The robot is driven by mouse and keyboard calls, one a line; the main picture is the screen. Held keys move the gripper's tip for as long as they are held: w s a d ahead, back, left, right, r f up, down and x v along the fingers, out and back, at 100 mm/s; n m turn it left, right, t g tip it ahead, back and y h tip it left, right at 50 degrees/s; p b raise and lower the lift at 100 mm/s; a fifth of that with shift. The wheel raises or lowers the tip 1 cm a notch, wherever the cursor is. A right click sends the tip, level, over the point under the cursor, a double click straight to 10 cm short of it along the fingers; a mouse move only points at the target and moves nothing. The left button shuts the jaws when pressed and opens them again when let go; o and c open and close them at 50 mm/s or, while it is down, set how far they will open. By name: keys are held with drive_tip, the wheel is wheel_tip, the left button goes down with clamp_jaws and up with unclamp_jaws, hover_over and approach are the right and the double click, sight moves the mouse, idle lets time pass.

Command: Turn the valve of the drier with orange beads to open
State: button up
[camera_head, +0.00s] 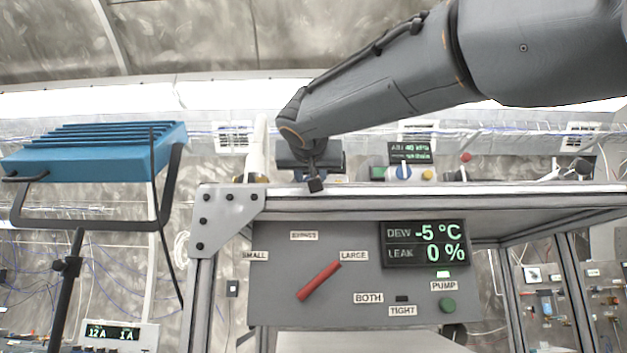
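My gripper (315,184) is at the end of my arm, which reaches in from the upper right. It is just above the top edge of the grey panel, and I cannot make out its fingers. The grey panel (345,311) carries a red lever (319,281), tilted with its upper end by the "LARGE" label. Other labels read "SMALL", "BOTH", "TIGHT" and "PUMP"; one at the top is hard to read. A display (424,244) shows DEW -5 °C and LEAK 0 %. I cannot make out a drier with orange beads.
The panel hangs under a metal-framed bench (420,196). A blue ribbed box (95,150) on a dark stand is at the left. A meter (115,333) reads 12 A and 1 A. Boards with small fittings (545,305) stand at the right.

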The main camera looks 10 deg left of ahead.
drive_tip(key=shift+c, duration=0.5)
drive_tip(key=shift+n+b, duration=0.45)
drive_tip(key=shift+n, duration=1.05)
drive_tip(key=o, duration=1.1)
drive_tip(key=shift+c, duration=0.2)
drive_tip(key=shift+s, duration=0.1)
drive_tip(key=b+v, duration=0.3)
drive_tip(key=v, duration=0.4)
drive_tip(key=shift+s, duration=0.3)
drive_tip(key=shift+s, duration=0.1)
